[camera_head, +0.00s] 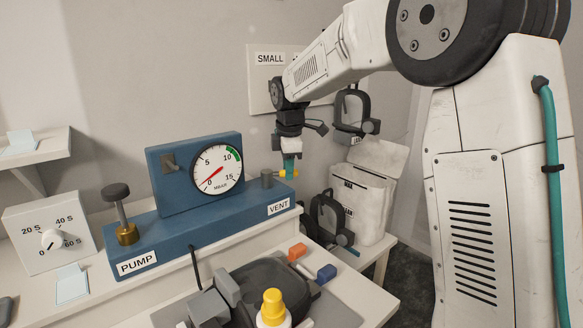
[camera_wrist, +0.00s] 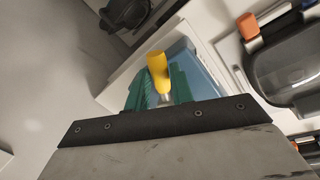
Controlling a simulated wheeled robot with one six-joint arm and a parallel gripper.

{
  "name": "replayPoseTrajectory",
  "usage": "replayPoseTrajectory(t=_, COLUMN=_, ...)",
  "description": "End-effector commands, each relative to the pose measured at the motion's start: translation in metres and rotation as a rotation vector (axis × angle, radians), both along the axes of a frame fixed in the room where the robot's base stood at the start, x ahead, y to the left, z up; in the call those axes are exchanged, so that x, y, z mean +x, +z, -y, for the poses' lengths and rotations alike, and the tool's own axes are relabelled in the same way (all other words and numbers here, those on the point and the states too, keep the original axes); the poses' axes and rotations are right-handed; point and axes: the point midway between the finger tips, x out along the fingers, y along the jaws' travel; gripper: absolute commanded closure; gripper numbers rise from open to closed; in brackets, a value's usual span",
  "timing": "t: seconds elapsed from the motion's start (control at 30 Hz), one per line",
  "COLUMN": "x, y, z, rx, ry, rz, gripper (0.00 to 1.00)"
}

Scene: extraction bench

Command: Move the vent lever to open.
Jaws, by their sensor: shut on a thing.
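The vent lever (camera_head: 292,174) has a yellow handle and sits at the right end of the blue pump housing (camera_head: 205,228), beside a grey post above the VENT label (camera_head: 278,207). My gripper (camera_head: 289,163) reaches down over it, with its teal fingers at the handle. In the wrist view the yellow handle (camera_wrist: 158,72) lies between the teal fingers of my gripper (camera_wrist: 160,92), which are shut on it. The fingers partly hide the lever, so its exact angle is hard to tell.
A round gauge (camera_head: 217,169) stands on the housing, its red needle in the low part of the scale. A dark device and a yellow-capped bottle (camera_head: 273,307) stand in front. A white bin (camera_head: 362,205) is to the right.

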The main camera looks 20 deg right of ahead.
Motion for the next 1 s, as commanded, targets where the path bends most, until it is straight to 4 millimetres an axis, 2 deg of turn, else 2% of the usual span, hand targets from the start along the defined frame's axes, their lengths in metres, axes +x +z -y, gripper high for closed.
replayPoseTrajectory(t=0.07, x=0.001, y=0.001, z=0.0, rx=0.0, ry=0.002, rz=0.004, gripper=1.0)
replayPoseTrajectory(t=0.1, x=0.001, y=0.001, z=0.0, rx=0.0, ry=0.002, rz=0.005, gripper=0.71)
replayPoseTrajectory(t=0.17, x=0.001, y=0.001, z=0.0, rx=0.0, ry=0.001, rz=0.004, gripper=0.56)
replayPoseTrajectory(t=0.43, x=0.001, y=0.001, z=0.002, rx=0.0, ry=-0.003, rz=0.003, gripper=0.56)
replayPoseTrajectory(t=0.53, x=0.0, y=0.007, z=0.001, rx=0.001, ry=-0.003, rz=0.004, gripper=0.56)
replayPoseTrajectory(t=0.8, x=-0.008, y=0.05, z=-0.001, rx=0.0, ry=-0.002, rz=0.006, gripper=0.56)
replayPoseTrajectory(t=1.0, x=-0.013, y=0.073, z=-0.001, rx=0.001, ry=-0.002, rz=0.004, gripper=0.56)
